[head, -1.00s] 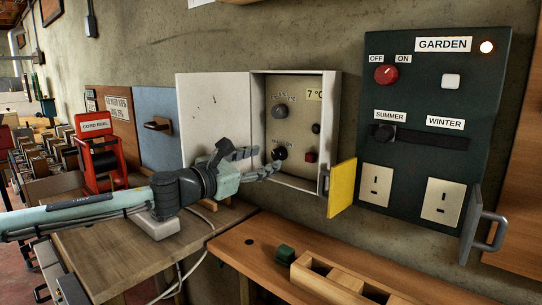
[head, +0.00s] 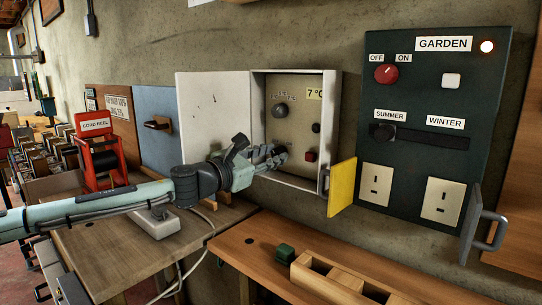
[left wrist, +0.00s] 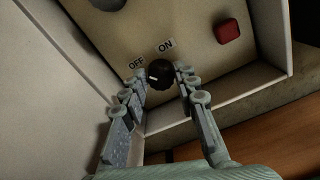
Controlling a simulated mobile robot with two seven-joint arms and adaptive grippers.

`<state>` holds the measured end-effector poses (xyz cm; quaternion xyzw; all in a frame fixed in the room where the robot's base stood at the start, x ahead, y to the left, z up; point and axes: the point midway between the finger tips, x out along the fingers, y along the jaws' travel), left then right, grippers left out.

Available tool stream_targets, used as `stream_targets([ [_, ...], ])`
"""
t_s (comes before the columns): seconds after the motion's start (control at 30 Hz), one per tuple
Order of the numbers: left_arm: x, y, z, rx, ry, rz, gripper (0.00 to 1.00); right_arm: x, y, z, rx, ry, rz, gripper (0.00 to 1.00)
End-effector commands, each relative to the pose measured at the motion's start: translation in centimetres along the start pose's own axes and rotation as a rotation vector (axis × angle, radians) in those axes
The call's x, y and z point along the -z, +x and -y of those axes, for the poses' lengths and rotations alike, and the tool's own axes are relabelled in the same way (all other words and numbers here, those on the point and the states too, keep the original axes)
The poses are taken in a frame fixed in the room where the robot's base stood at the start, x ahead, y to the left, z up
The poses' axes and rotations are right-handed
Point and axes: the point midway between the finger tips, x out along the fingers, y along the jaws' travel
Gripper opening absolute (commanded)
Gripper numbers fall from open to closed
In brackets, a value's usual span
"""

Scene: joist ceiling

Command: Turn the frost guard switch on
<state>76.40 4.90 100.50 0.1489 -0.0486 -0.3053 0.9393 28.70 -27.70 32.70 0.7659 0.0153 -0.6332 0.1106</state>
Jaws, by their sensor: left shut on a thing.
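The switch is a black rotary knob (left wrist: 160,73) between OFF and ON labels, low on the cream panel (head: 299,100) inside an open white wall box. In the left wrist view its white mark sits on the left side, the OFF side. My left gripper (head: 278,156) reaches into the box from the left. Its fingers (left wrist: 164,84) stand on either side of the knob and are shut on it. In the head view the gripper hides the knob. I cannot read a frost guard label. My right gripper is not in view.
The white door (head: 213,115) stands open at left, and a yellow flap (head: 342,187) at the box's lower right. The panel also has a larger dark knob (head: 279,110) and a red button (head: 310,156). The dark GARDEN panel (head: 433,105) is to the right; a wooden bench (head: 245,240) lies below.

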Motion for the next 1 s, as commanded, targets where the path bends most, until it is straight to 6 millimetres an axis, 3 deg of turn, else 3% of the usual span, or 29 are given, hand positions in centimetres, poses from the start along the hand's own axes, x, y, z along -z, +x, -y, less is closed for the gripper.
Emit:
stream_targets([
  [0.47, 0.03, -0.02, 0.05, 0.000, 0.107, -0.001, 0.00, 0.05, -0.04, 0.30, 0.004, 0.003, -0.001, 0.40],
  [1.0, 0.07, -0.01, 0.27, 0.001, 0.586, 0.000, 0.00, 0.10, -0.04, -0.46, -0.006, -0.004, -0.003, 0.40],
])
